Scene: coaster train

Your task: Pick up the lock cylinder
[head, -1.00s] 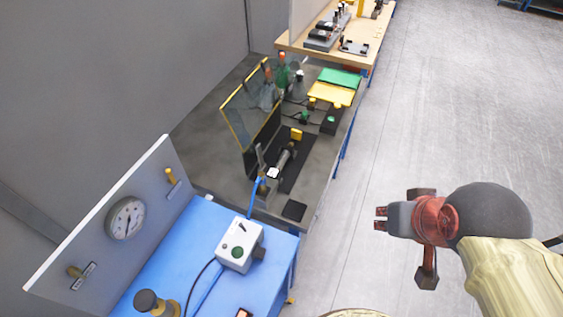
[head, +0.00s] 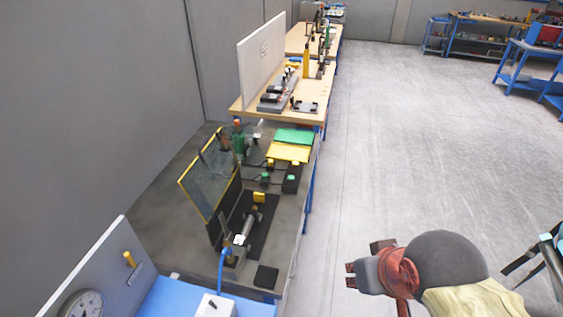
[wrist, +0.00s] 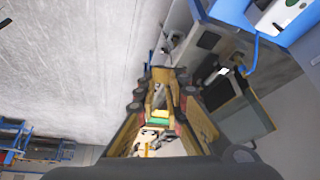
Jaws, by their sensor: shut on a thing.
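My gripper (head: 352,275) is held over the open floor, to the right of the benches in the head view. In the wrist view my gripper (wrist: 161,88) has its fingers close together, shut on a small brownish thing (wrist: 159,97) between the tips. It is too small and dark to tell whether this is the lock cylinder. The head view does not show the held thing clearly. I cannot pick out a lock cylinder on any bench.
A grey bench (head: 168,214) holds a yellow-framed guard (head: 205,175), a black fixture, and green (head: 294,136) and yellow (head: 288,152) trays. A wooden bench (head: 247,103) stands beyond, a blue one (head: 172,300) nearer.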

